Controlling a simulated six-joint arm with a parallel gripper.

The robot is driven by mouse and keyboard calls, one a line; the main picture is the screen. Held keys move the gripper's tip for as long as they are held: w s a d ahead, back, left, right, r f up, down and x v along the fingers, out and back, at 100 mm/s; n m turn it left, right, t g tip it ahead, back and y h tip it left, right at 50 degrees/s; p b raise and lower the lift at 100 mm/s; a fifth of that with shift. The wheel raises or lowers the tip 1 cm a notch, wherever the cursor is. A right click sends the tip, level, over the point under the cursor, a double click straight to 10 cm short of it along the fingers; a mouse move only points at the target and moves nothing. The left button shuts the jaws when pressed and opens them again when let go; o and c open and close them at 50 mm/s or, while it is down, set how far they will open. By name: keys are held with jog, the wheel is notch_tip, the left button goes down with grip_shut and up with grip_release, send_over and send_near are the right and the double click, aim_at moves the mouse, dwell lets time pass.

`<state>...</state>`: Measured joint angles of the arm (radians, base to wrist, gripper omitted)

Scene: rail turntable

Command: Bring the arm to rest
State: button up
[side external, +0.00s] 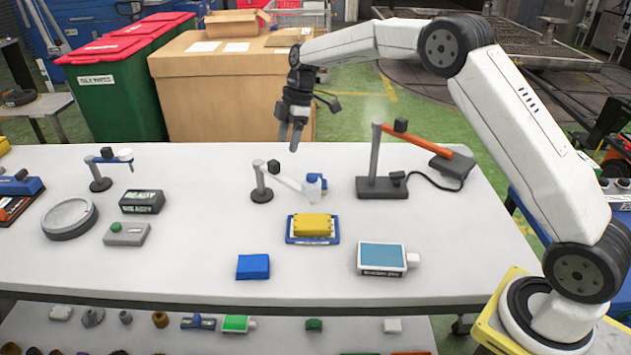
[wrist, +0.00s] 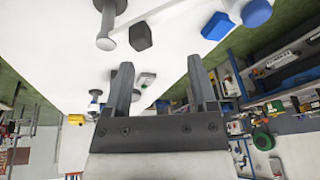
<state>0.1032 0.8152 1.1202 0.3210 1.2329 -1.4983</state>
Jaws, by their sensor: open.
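My gripper (side external: 291,138) is raised in the air above the far edge of the white table, pointing down, in the side external view. Its two dark fingers are apart with nothing between them. In the wrist view my gripper (wrist: 162,82) also shows open and empty. My arm reaches across from the right in a high bend and touches nothing that I can see.
The table (side external: 200,260) holds a post with a white arm (side external: 288,182), a post with an orange arm (side external: 420,139), a yellow block (side external: 313,224), a blue block (side external: 253,267) and a round dish (side external: 69,216). A cardboard box (side external: 220,105) stands behind.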

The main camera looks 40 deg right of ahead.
jog(key=s+f+m+t+h, duration=0.1)
jog(key=s+f+m, duration=0.2)
jog(key=s+m, duration=0.4)
jog(key=s+f+m+t+h, duration=0.1)
jog(key=s+m, duration=0.6)
jog(key=s, duration=1.6)
jog(key=shift+a+f+m+h, duration=0.4)
jog(key=shift+f+h, duration=0.3)
jog(key=shift+f, duration=0.25)
